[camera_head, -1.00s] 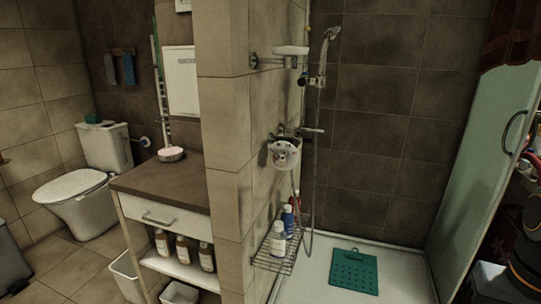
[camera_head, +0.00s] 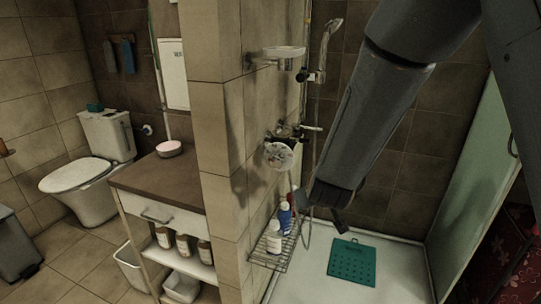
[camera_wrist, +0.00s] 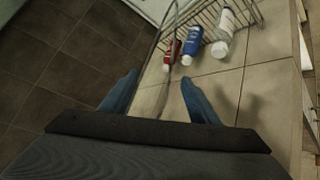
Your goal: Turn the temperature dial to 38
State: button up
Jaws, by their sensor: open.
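The pale round temperature dial (camera_head: 278,156) faces out from the shower mixer on the tiled wall in the head view. Its markings are too small to read, so I cannot tell its setting. The dial does not show in the wrist view. My gripper (camera_wrist: 158,96) is open and empty, with its two blue fingers spread apart in the wrist view. In the head view my arm hangs down from the upper right. Its end is right of and below the dial, apart from it, and the fingers are hard to make out there.
A wire rack (camera_head: 268,262) below the dial holds a white bottle (camera_head: 273,240), a blue bottle (camera_head: 285,218) and a red one (camera_wrist: 172,50). A soap dish (camera_head: 284,52) is above. A hose hangs beside the rack. A teal mat (camera_head: 352,262) lies on the shower floor.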

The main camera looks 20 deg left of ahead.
aim_at(275, 163)
jog(key=s+a+r+n+t+h+p, duration=0.2)
jog(key=s+a+r+t, duration=0.15)
jog(key=a, duration=0.35)
jog(key=s+a+r+n+t+h+p, duration=0.1)
jog(key=s+a+r+n+t+p, duration=0.15)
jog(key=a+r+t, duration=0.35)
jog(key=shift+g, duration=0.45)
jog(key=w, duration=0.2)
jog(key=w+f+p, duration=0.1)
jog(key=w, duration=0.2)
jog(key=w+p, duration=0.1)
jog(key=w, duration=0.1)
jog(key=shift+w+f, duration=0.25)
jog(key=shift+f, duration=0.1)
jog(key=shift+c, duration=0.3)
jog(key=shift+a, duration=0.1)
jog(key=c, duration=1)
